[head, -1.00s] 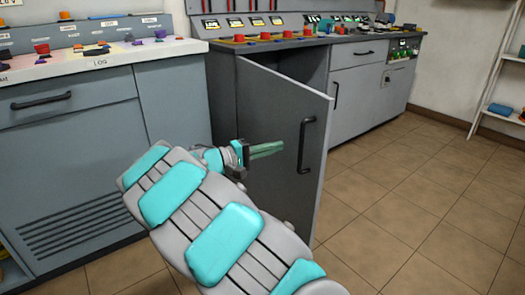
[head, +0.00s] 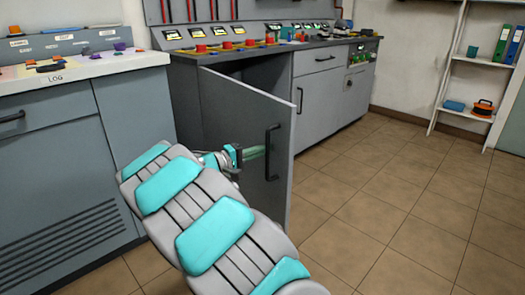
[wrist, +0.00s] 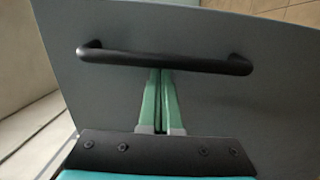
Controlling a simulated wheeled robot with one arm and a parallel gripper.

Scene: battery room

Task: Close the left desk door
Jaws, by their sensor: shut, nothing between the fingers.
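The left desk door (head: 247,145) is a grey panel standing open from the dark grey desk, its free edge toward me on the right. Its black bar handle (head: 271,152) runs upright near that edge. My gripper (head: 256,152) is at the door's outer face, just left of the handle. In the wrist view, the handle (wrist: 165,58) crosses the grey door (wrist: 250,105), and the shut green fingers (wrist: 161,80) point at it with their tips at or just under the bar. I cannot tell whether they touch it. Nothing is between the fingers.
The desk top carries red buttons (head: 201,48) and small screens. A closed grey cabinet with a light top (head: 75,75) stands on the left. A white shelf (head: 478,68) is at the back right. The tiled floor (head: 400,205) right of the door is clear.

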